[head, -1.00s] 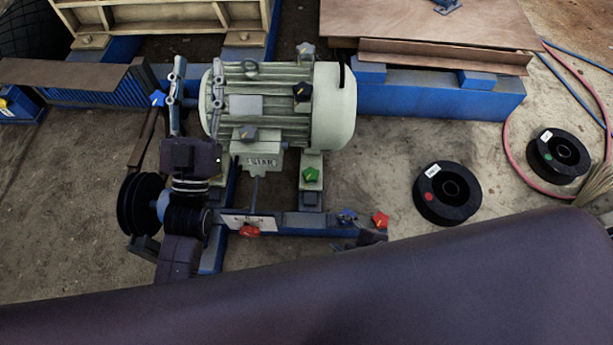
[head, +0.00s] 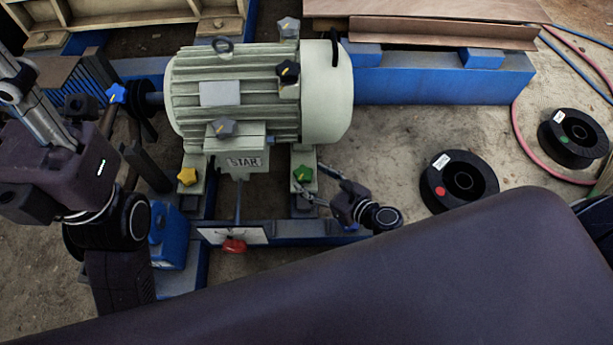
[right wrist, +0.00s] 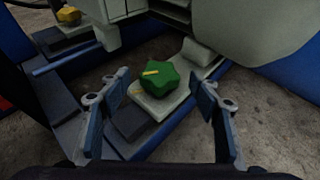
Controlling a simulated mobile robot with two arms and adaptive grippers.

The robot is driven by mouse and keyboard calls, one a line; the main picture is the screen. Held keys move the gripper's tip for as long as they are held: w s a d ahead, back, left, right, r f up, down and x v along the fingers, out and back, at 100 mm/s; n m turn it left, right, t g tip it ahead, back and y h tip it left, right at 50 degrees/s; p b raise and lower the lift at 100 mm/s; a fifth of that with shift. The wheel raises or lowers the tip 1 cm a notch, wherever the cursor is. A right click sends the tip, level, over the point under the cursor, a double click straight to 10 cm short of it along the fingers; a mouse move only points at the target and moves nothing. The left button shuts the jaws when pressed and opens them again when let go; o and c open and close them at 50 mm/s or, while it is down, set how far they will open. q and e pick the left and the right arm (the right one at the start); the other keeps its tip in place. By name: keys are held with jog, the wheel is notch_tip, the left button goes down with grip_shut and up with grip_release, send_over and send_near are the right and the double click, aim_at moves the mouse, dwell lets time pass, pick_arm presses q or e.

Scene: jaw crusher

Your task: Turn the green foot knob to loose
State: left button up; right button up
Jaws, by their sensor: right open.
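The green foot knob (head: 303,174) is star-shaped and sits on the motor's right foot in the head view. In the right wrist view the green knob (right wrist: 160,80) carries a yellow pointer bar lying nearly sideways. My right gripper (head: 313,190) is just in front of the knob in the head view. In the right wrist view its two fingers are spread, one on each side of the knob, with gaps and no visible contact. My left gripper (head: 32,100) is at the far left, partly cut off by the frame edge; its jaw opening is unclear.
The pale green motor (head: 235,95) stands behind the foot, with dark, grey and blue star knobs around it. A yellow knob (head: 187,176) is on the left foot, and a red knob (head: 233,246) is at the front plate. Black spools (head: 458,182) lie on the floor at right.

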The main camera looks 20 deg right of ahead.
aim_at(304, 176)
jog(key=shift+b+x, duration=0.35)
jog(key=shift+x, duration=1.1)
jog(key=c, duration=1.2)
